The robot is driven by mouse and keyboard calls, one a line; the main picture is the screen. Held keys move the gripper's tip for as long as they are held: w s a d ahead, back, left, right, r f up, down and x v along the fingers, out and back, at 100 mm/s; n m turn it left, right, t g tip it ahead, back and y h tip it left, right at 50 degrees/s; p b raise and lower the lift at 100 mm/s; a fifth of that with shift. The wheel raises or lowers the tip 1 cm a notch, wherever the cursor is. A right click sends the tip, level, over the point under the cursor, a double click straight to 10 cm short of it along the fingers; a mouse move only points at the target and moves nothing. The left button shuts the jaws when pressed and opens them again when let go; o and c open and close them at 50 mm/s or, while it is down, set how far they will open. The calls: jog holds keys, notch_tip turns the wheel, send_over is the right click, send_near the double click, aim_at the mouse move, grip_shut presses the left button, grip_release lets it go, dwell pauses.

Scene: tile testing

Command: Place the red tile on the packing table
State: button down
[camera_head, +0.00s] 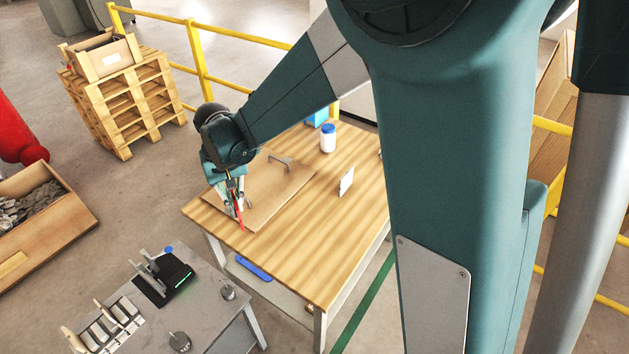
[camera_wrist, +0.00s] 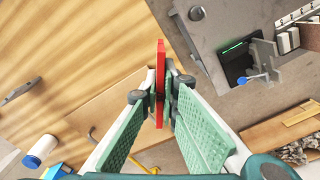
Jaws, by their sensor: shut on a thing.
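My gripper (camera_head: 236,196) is shut on the red tile (camera_head: 241,217), which it holds upright near the left corner of the wooden table (camera_head: 300,258). In the wrist view the tile (camera_wrist: 160,62) shows edge-on as a thin red strip between the fingertips of my gripper (camera_wrist: 163,95). The wooden table (camera_wrist: 60,50) fills the left of that view. I cannot tell whether the tile touches the tabletop. I take the wooden table as the packing table.
A brown board (camera_head: 285,197) lies on the wooden table. A white upright panel (camera_head: 346,181), a white bottle with a blue lid (camera_head: 328,142) and a blue box (camera_head: 318,117) stand there too. A grey table (camera_head: 215,295) with a black device (camera_head: 163,284) is nearby. The wooden table's front is clear.

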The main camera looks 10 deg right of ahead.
jog(key=s+d+m, duration=0.2)
jog(key=s+d, duration=0.1)
jog(key=d, duration=1.4)
jog(key=shift+s+f, duration=0.2)
jog(key=shift+f, duration=2.65)
jog(key=shift+f, duration=0.15)
notch_tip(320, 180, down, 6)
jog(key=b, duration=0.1)
jog(key=shift+f, duration=0.1)
jog(key=shift+f+b, duration=0.65)
jog(key=shift+f, duration=1.1)
jog(key=shift+f, duration=0.2)
jog(key=c, duration=2.6)
grip_release()
